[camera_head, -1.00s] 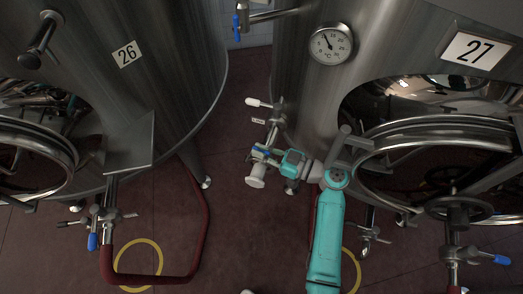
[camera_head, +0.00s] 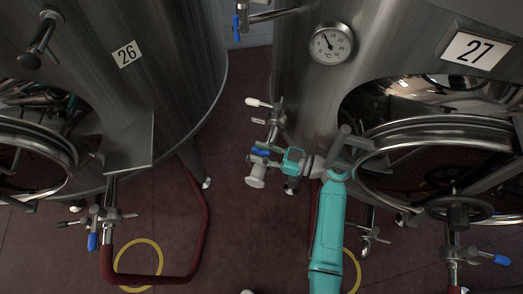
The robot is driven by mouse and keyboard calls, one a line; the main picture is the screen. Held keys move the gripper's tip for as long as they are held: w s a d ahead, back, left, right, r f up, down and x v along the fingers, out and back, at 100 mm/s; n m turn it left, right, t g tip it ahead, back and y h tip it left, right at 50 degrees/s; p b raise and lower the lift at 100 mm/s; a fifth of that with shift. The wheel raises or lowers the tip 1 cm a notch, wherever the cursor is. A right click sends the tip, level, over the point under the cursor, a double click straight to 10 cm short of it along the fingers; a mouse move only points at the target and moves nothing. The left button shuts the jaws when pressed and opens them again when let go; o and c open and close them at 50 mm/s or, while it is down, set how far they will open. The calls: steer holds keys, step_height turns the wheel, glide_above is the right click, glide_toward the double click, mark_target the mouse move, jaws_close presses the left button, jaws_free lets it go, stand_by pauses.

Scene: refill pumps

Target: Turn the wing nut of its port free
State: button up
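A wing nut is too small to make out there. My arm reaches up from the bottom of the view, and its teal and grey wrist lies just below this fitting.
Tank 27 (camera_head: 300,95) stands right, with a dial gauge (camera_head: 331,44) and a round hatch (camera_head: 440,135). Tank 26 (camera_head: 175,70) stands left, with a red hose (camera_head: 205,225) below it. Dark red floor (camera_head: 240,225) lies open between them.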

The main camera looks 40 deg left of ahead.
steer(key=shift+r+m+t, duration=0.1)
steer(key=shift+m+t, duration=0.2)
steer(key=shift+t, duration=0.2)
